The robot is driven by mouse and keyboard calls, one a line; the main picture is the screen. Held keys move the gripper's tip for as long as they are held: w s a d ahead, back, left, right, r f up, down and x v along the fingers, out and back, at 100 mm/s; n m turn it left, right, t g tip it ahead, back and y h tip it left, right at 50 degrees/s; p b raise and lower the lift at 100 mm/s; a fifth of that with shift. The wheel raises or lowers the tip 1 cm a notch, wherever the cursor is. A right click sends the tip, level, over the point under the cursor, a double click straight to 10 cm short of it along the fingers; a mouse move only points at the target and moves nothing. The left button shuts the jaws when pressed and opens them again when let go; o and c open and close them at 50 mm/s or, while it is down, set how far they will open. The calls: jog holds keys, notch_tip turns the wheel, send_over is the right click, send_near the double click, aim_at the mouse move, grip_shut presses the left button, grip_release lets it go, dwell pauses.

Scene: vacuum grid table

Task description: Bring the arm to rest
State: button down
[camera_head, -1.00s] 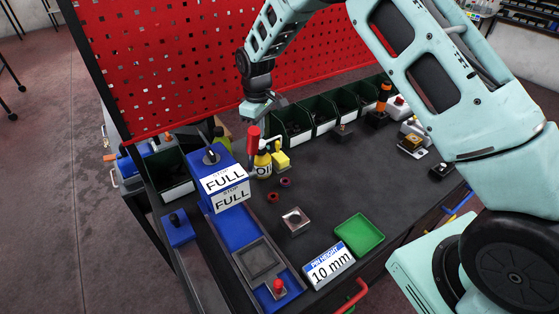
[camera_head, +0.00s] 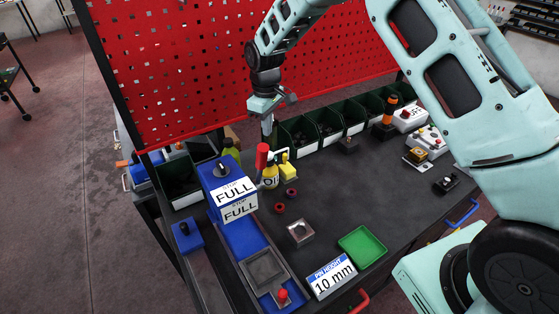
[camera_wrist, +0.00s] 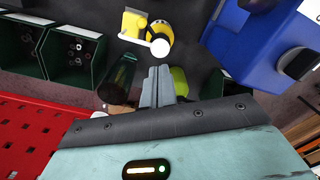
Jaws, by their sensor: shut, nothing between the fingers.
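The fingertips are small in the head view.
Green bins (camera_head: 299,133) line the back edge beneath the red pegboard (camera_head: 200,60). A blue box marked FULL (camera_head: 216,176) stands at left. A green tray (camera_head: 362,246), a sign reading 10 mm (camera_head: 331,277) and a square metal block (camera_head: 300,233) lie in front. The dark tabletop (camera_head: 355,195) is mostly clear in the middle.

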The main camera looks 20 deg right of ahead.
jog(key=s+d+r+m+t, duration=0.1)
jog(key=s+d+r+m, duration=0.25)
jog(key=s, duration=0.55)
jog(key=s+d+r+m+t, duration=0.15)
jog(key=s+d+r, duration=0.25)
jog(key=s, duration=0.4)
jog(key=s+d+r+m, duration=0.3)
jog(key=s+d+r, duration=0.1)
jog(key=s, duration=0.5)
jog(key=s+a+f+n+g+b, duration=0.1)
jog(key=s+a+f+n+b, duration=0.2)
jog(key=s+a, duration=0.4)
jog(key=s+a+f+n+g+b, duration=0.1)
jog(key=s+a+f+n+b, duration=0.3)
jog(key=a, duration=0.6)
jog(key=s+f+b, duration=0.2)
jog(key=s+b, duration=0.1)
jog(key=b, duration=0.1)
jog(key=shift+a+f+n+y, duration=0.2)
jog(key=shift+a+n+y, duration=0.1)
jog(key=shift+a, duration=0.1)
jog(key=shift+g, duration=0.25)
